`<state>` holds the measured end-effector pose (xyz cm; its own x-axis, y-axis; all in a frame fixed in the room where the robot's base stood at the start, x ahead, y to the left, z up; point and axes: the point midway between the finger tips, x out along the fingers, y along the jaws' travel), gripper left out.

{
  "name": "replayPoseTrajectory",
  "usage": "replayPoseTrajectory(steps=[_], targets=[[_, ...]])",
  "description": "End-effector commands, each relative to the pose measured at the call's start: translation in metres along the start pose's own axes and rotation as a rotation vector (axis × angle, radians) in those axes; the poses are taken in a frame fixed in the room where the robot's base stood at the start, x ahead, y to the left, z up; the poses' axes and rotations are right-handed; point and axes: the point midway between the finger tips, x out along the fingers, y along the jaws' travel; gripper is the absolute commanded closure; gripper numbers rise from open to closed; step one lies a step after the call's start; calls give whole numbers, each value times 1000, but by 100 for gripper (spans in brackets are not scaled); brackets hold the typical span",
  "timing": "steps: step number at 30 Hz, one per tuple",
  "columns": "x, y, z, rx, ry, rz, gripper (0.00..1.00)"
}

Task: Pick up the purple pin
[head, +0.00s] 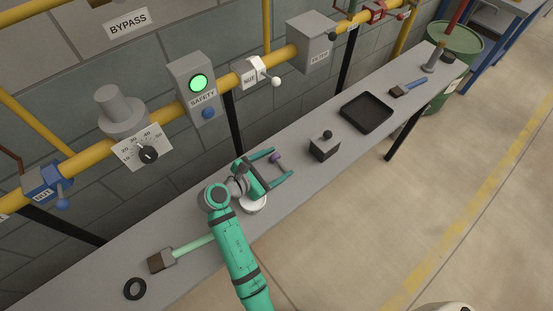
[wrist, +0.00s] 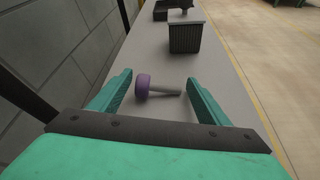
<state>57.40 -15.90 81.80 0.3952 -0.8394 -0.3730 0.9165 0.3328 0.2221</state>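The purple pin (wrist: 143,87) lies on its side on the grey bench, its purple head to the left and its grey shank pointing right in the wrist view. In the head view its purple head (head: 275,157) shows between the fingers of my green gripper (head: 281,164). My gripper is open and empty, with one finger on each side of the pin. In the wrist view the fingers of my gripper (wrist: 160,92) stand apart, and a gap shows between each finger and the pin. I cannot tell the exact height of the fingers above the bench.
A dark box with a black knob (head: 324,147) stands just beyond the pin. A black tray (head: 366,112) lies farther along the narrow bench (head: 290,208). Yellow pipes and a wall run along the left.

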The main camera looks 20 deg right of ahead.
Motion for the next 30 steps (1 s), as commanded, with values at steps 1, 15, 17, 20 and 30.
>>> replayPoseTrajectory(steps=[1,15,17,20,30], targets=[[0,0,0,0,0,0,43],[-1,1,3,1,0,0,64],[-3,2,6,2,0,0,64],[-6,4,14,3,-1,2,64],[-48,-17,72,6,-1,3,64]])
